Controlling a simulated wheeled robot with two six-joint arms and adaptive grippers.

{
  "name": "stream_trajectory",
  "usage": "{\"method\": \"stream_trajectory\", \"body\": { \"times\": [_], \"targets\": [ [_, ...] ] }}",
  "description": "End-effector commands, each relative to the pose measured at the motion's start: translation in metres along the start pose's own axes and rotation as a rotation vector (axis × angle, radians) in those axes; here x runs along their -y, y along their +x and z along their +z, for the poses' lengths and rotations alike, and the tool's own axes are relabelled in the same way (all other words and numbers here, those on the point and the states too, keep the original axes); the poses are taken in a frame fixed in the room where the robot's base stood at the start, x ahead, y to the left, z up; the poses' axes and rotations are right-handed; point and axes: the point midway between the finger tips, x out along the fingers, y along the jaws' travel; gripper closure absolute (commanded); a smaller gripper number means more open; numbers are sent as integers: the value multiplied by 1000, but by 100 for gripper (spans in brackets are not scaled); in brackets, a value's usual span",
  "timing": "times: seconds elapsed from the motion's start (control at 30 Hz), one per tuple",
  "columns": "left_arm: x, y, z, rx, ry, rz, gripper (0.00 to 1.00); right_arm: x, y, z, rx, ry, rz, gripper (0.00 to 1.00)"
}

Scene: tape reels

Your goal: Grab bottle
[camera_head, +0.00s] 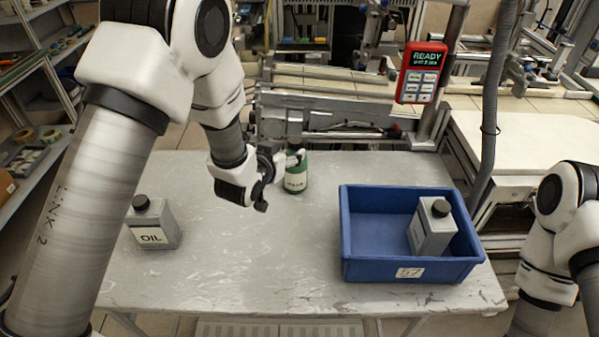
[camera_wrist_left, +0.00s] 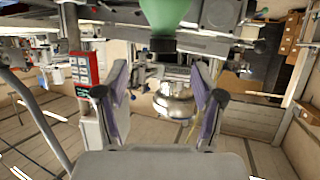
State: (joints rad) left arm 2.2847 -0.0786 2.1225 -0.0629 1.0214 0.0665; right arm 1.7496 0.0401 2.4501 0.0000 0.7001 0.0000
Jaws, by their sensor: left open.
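A green bottle (camera_head: 297,178) with a pale label stands upright near the back edge of the table. In the left wrist view the green bottle (camera_wrist_left: 165,12) appears upside down at the top edge, cap pointing down and body cut off. My left gripper (camera_head: 275,178) is just left of it in the head view, open. In the left wrist view its two fingers (camera_wrist_left: 163,98) are spread, with nothing between them. A grey OIL bottle (camera_head: 152,226) with a black cap stands on the table's left. Another grey bottle (camera_head: 432,230) is in the blue bin. My right gripper is out of view.
The blue bin (camera_head: 362,263) marked 57 stands on the right of the grey table (camera_head: 240,270). The table's front middle is clear. A red READY panel (camera_head: 421,73) hangs on a post behind it. Metal machinery (camera_head: 300,122) lies beyond the back edge.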

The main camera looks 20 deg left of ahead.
Motion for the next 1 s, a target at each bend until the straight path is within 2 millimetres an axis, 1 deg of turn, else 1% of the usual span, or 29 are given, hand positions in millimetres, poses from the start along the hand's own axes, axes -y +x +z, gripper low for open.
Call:
{"method": "stream_trajectory", "body": {
  "times": [0.03, 0.07, 0.27, 0.37, 0.43, 0.53, 0.63, 0.8, 0.87, 0.9, 1.0],
  "targets": [
    [0, 4, 7, 0, 0, 0, 32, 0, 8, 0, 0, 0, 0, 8],
    [0, 5, 6, -1, 0, 0, 32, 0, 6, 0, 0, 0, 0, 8],
    [1, 29, 2, 0, 0, 0, 32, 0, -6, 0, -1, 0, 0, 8],
    [4, 42, -1, 1, -1, -1, 32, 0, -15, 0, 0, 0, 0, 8],
    [6, 56, -4, 1, -1, -1, 32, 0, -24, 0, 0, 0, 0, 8],
    [6, 73, -1, 1, 0, 0, 32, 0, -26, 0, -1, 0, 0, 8],
    [6, 80, 0, 1, 0, 0, 32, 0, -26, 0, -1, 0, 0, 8],
    [6, 80, 1, 1, 0, 0, 32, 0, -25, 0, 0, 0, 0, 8],
    [6, 80, 1, 1, 0, 0, 53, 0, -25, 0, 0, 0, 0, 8],
    [6, 80, 1, 1, 0, 0, 67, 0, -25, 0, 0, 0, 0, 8],
    [6, 80, 1, 1, 0, 0, 100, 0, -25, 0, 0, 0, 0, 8]
  ]
}}
